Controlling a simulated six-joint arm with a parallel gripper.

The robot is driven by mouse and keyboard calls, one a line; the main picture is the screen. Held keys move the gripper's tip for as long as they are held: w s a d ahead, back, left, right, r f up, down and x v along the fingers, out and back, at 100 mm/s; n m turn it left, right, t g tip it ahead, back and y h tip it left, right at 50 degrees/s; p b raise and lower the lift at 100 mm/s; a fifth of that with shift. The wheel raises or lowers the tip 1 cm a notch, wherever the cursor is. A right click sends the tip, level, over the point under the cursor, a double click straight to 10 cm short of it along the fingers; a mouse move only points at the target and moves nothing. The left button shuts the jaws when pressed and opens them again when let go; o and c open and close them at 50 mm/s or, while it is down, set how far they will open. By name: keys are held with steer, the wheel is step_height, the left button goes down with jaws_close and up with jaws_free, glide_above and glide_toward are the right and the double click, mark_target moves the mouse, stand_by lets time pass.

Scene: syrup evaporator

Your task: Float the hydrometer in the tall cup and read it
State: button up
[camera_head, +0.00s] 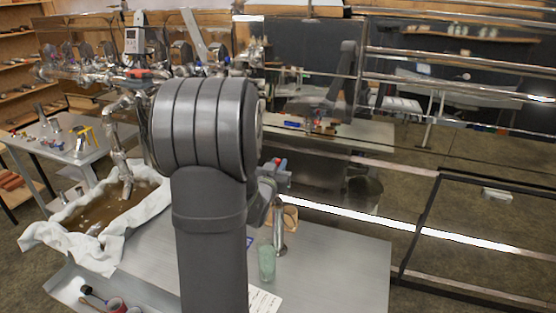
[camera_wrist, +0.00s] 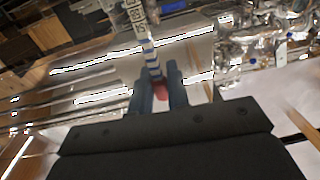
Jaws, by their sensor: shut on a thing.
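My gripper (camera_wrist: 160,95) is shut on the hydrometer (camera_wrist: 150,58) in the wrist view. The hydrometer is a slim stem with a marked white scale and blue bands, and a red part shows between the fingers. It reaches away from the jaws to the top edge, where its far end is cut off. In the head view my arm hides most of the gripper, and the hydrometer is not clear there. A tall, narrow metal cup (camera_head: 279,228) stands upright on the steel table, just right of my arm and below the gripper. Its inside is hidden.
A greenish glass (camera_head: 266,263) stands close in front of the cup, near a printed card (camera_head: 264,300). A pan of brown liquid (camera_head: 105,208) with white cloth around it lies left. The steel table (camera_head: 345,265) is clear at right. Shiny rails (camera_head: 450,85) run behind.

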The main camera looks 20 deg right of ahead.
mark_target(278, 196)
steer(key=shift+f, duration=4.05)
steer(key=o, duration=0.9)
steer(key=o, duration=0.8)
steer(key=shift+v, duration=3.75)
